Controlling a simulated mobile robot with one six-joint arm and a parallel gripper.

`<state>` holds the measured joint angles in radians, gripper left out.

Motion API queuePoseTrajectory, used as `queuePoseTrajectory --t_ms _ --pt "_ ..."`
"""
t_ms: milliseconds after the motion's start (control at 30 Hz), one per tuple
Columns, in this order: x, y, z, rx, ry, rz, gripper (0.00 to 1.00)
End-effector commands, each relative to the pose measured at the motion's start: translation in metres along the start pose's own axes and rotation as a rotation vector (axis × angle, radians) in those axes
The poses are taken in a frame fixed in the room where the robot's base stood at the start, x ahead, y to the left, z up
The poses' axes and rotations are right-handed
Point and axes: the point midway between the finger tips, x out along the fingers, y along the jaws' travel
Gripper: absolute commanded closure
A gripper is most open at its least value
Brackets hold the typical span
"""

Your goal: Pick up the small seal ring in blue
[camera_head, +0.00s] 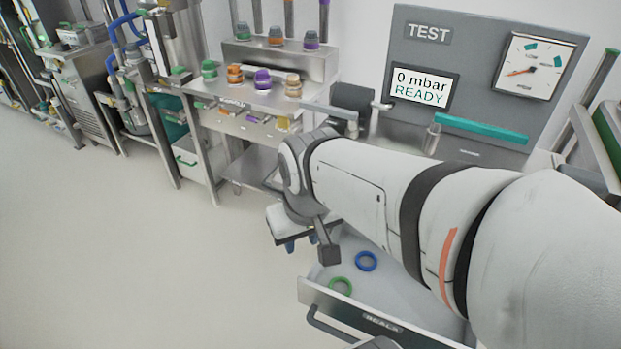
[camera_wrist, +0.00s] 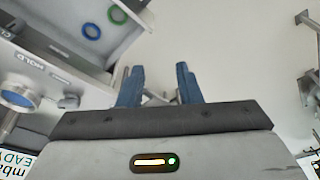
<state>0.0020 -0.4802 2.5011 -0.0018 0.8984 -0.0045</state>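The blue seal ring (camera_head: 366,261) lies flat on the floor of an open drawer (camera_head: 345,311) in the head view. A green ring (camera_head: 340,286) lies near it, closer to the drawer front. In the wrist view the blue ring (camera_wrist: 117,15) and the green ring (camera_wrist: 91,31) show at the upper left, inside the drawer. My gripper (camera_wrist: 158,72) has two blue fingers standing apart with nothing between them. In the head view my gripper (camera_head: 300,243) hangs left of the drawer, above and apart from the rings. My arm covers the drawer's right part.
A test panel (camera_head: 425,60) with a display reading "0 mbar READY" and a gauge stands behind my arm. A bench (camera_head: 262,125) with several coloured rings and caps is at the back. The floor (camera_head: 130,260) at left is clear.

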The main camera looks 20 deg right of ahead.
Motion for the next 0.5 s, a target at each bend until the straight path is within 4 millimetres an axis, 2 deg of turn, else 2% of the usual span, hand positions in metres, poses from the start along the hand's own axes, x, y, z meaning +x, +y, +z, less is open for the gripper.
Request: queuePoseTrajectory --t_ms 67,167,267,367,500 --pt "0.010 0.002 -0.001 0.006 -0.001 -0.002 0.69" --pt "0.037 0.009 -0.008 0.024 0.006 -0.010 0.69" --pt "0.083 0.025 -0.019 0.068 0.021 -0.018 0.69" --pt "0.138 0.049 -0.032 0.109 0.049 -0.023 0.69" --pt "0.214 0.096 -0.045 0.177 0.092 -0.010 0.69"
